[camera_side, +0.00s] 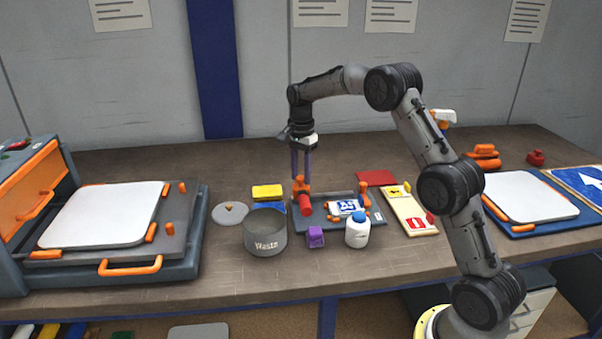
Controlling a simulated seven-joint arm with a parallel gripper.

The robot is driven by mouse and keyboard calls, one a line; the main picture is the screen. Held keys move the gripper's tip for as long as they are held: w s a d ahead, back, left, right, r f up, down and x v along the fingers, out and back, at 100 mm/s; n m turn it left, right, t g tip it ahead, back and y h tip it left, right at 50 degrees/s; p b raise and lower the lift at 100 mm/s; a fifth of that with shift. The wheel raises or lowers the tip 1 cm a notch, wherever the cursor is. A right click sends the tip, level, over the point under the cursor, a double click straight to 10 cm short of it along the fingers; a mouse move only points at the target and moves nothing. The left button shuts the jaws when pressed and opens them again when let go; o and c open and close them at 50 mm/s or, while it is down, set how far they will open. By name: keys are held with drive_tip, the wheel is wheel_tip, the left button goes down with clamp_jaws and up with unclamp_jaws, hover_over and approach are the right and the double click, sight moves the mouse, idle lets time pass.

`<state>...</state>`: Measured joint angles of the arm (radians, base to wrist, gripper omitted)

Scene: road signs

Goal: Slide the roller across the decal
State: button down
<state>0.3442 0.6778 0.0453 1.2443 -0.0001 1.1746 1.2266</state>
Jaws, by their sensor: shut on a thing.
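My gripper (301,178) points straight down and is shut on the orange handle at the top of the roller. The roller (306,204) is a red cylinder at the left end of a grey board (313,222). I cannot tell whether it touches the board. The decal (345,206), blue and white, lies on the board to the right of the roller. The white bottle with a blue cap (357,234) stands in front and hides part of the board near the decal.
A grey waste bin (265,245) and a purple block (315,237) stand close in front. Yellow and blue pads (267,191) lie left of the roller. A tray of signs (410,212) is to the right.

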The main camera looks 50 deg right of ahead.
drive_tip(key=s+d, duration=0.9)
drive_tip(key=shift+s+d, duration=0.3)
drive_tip(key=shift+d, duration=0.05)
drive_tip(key=c, duration=0.5)
unclamp_jaws()
drive_tip(key=shift+r, duration=0.5)
wheel_tip(320, 180, up, 13)
